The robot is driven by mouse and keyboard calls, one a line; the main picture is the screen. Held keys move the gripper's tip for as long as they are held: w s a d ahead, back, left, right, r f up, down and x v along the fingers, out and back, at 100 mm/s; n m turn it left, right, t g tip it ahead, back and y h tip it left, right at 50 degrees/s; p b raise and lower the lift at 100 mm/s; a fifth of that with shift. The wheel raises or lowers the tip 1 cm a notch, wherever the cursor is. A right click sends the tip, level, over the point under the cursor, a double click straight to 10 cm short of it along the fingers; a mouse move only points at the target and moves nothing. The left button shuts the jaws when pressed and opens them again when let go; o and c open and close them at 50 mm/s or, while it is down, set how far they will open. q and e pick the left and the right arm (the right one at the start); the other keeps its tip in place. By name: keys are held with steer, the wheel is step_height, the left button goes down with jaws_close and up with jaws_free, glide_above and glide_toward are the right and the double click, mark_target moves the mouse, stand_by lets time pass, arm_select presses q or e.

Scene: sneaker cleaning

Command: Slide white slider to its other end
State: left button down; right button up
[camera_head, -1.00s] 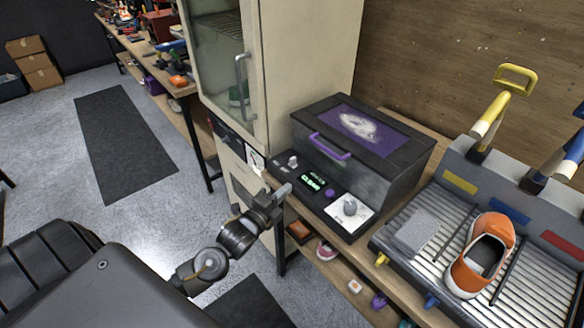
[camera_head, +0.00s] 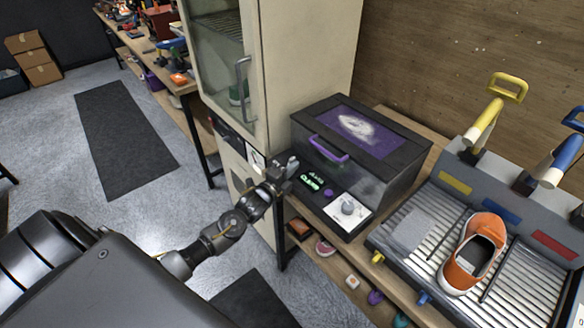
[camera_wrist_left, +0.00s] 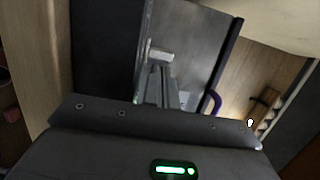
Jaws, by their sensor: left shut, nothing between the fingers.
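The black box machine (camera_head: 372,180) with a purple-marked lid stands on the wooden bench, its control panel facing me. The white slider (camera_wrist_left: 160,53) shows in the left wrist view as a small pale block just beyond my fingertips. In the head view it was at the panel's left end, where my gripper now largely covers it. My left gripper (camera_head: 290,166) is shut and empty, with its fingertips over that end of the panel. In the left wrist view the fingers (camera_wrist_left: 160,82) point at the slider; I cannot tell whether they touch it. My right gripper is not in view.
A purple handle (camera_head: 328,149) sticks out above. A tall cabinet (camera_head: 300,60) stands close at left. An orange sneaker (camera_head: 474,252) sits on the ribbed tray at right.

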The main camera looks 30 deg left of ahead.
mark_target(282, 165)
arm_select(q)
steer(key=a, duration=0.1)
steer(key=w+a+b, duration=0.1)
steer(key=a, duration=0.3)
steer(key=shift+w, duration=0.3)
steer(key=shift+r, duration=0.1)
